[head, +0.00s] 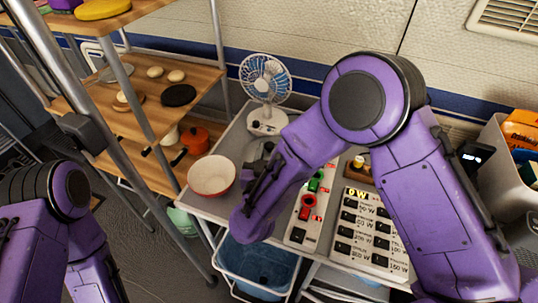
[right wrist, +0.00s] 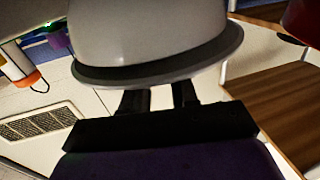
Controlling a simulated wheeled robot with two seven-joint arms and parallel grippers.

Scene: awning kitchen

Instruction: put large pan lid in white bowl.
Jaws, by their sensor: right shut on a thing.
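A bowl (head: 212,176), whitish inside with a red outside and rim, sits at the left end of the grey counter. My right gripper (right wrist: 158,98) is shut on the large pan lid (right wrist: 150,40), a grey domed piece with a dark rim that fills the upper middle of the right wrist view. The fingers meet the lid at its rim. In the head view my right gripper (head: 260,170) is just right of the bowl, largely covered by my arm, and a small grey part of what may be the lid shows beyond it. My left gripper is out of the head view.
A white and blue fan (head: 266,90) stands behind the bowl. A panel with red and green knobs (head: 309,200) and a white button panel (head: 375,230) lie to the right. A wooden shelf rack (head: 150,90) with an orange pot (head: 195,139) is at left.

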